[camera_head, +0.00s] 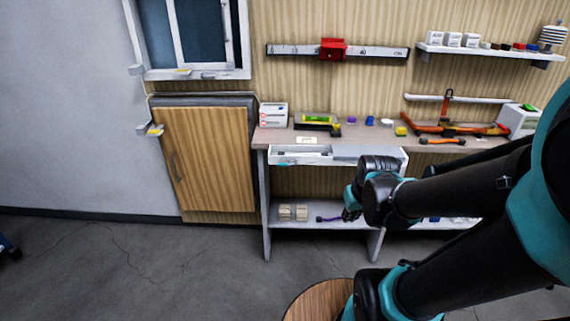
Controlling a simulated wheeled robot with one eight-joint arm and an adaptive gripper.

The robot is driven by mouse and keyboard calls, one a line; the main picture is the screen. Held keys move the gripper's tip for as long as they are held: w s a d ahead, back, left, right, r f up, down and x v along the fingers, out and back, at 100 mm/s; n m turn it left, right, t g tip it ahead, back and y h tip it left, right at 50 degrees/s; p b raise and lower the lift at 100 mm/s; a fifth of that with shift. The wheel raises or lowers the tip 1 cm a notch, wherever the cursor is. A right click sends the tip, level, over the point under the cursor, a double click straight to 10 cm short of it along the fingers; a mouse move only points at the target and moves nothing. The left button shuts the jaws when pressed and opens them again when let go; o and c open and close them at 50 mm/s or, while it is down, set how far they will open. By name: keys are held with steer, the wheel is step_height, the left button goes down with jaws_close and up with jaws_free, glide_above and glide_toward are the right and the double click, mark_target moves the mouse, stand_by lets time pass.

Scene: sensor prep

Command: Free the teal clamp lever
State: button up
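A small teal piece (282,164) shows at the left end of the open white drawer (376,163), under the workbench top. It may be the clamp lever, but it is too small to make out its shape or what holds it. My gripper (348,212) is in front of the bench, below and to the right of the teal piece and well apart from it. It is small and dark, and its finger opening cannot be made out. A thin purple-ended item (327,219) shows just left of the fingertips; I cannot tell whether they touch it.
The bench top (385,142) holds a yellow-green level (318,119), a white box (273,115), small coloured pieces and an orange-red tool (455,129). Two beige blocks (293,212) stand on the lower shelf. A wooden cabinet door (207,158) is at left.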

steer(key=w+a+r+n, duration=0.2)
steer(key=w+a, duration=0.1)
steer(key=w, duration=0.1)
steer(key=w+a+r+n+y, duration=0.1)
steer(key=w+a+r+n, duration=0.1)
steer(key=w+r+n, duration=0.1)
steer(key=w+a+r+n, duration=0.2)
steer(key=w+a+n, duration=0.1)
steer(key=w, duration=0.2)
steer(key=shift+w+a+r+y, duration=0.15)
steer(key=shift+a+y, duration=0.2)
steer(key=shift+y, duration=0.05)
jaws_close()
steer(key=w+a+r+n+y, duration=0.1)
steer(key=w+a+r+n, duration=0.4)
steer(key=w+a+n, duration=0.2)
steer(key=shift+w+a+g, duration=0.3)
steer(key=shift+w+a, duration=0.2)
steer(key=shift+a, duration=0.45)
glide_toward(286, 164)
steer(key=s+a+f, duration=0.2)
steer(key=a+f, duration=0.2)
steer(key=shift+w+d+f, duration=0.1)
steer(key=shift+w+f, duration=0.5)
steer(key=shift+w, duration=0.2)
steer(key=shift+w+d+f, duration=0.1)
steer(key=shift+w+f, duration=0.5)
steer(key=shift+w, duration=0.2)
